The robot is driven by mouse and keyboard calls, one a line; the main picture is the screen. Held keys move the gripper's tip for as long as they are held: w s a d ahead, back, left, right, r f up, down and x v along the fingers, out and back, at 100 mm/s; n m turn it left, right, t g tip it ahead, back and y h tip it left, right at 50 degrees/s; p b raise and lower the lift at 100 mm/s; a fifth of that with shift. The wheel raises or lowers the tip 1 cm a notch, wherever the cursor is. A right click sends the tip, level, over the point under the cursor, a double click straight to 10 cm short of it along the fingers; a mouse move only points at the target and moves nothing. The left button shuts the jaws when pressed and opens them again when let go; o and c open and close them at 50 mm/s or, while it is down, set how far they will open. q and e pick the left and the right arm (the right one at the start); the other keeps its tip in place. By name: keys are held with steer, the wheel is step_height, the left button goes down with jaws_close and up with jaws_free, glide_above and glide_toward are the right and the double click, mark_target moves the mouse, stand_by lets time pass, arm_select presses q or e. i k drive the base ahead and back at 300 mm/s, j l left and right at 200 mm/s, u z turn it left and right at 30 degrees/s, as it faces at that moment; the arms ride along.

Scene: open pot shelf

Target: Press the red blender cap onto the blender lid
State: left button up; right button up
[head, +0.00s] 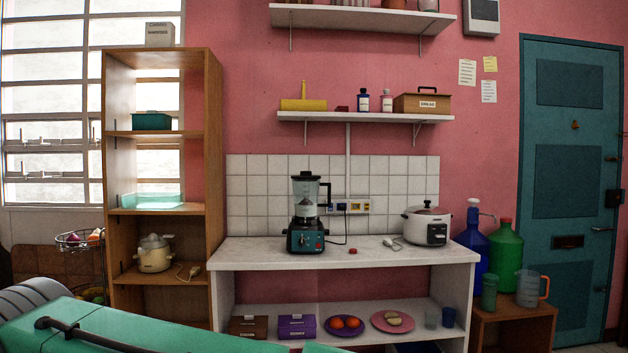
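The blender (305,237) stands upright on the white counter, with a dark teal base, a clear jug and a black handle on its right. Its dark lid (305,176) sits on top of the jug; details of the lid's opening are too small to tell. A small red piece, which looks like the red blender cap (352,251), lies on the counter to the right of the blender, near the front edge. Neither of my grippers is in view.
A white rice cooker (427,227) stands right of the blender, with a plug and cord (390,243) between them. The white counter (300,258) has free room in front. A wooden shelf (214,150) rises at left; a wall shelf (350,117) hangs above.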

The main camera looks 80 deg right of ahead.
mark_target(304, 175)
steer(key=z, duration=2.55)
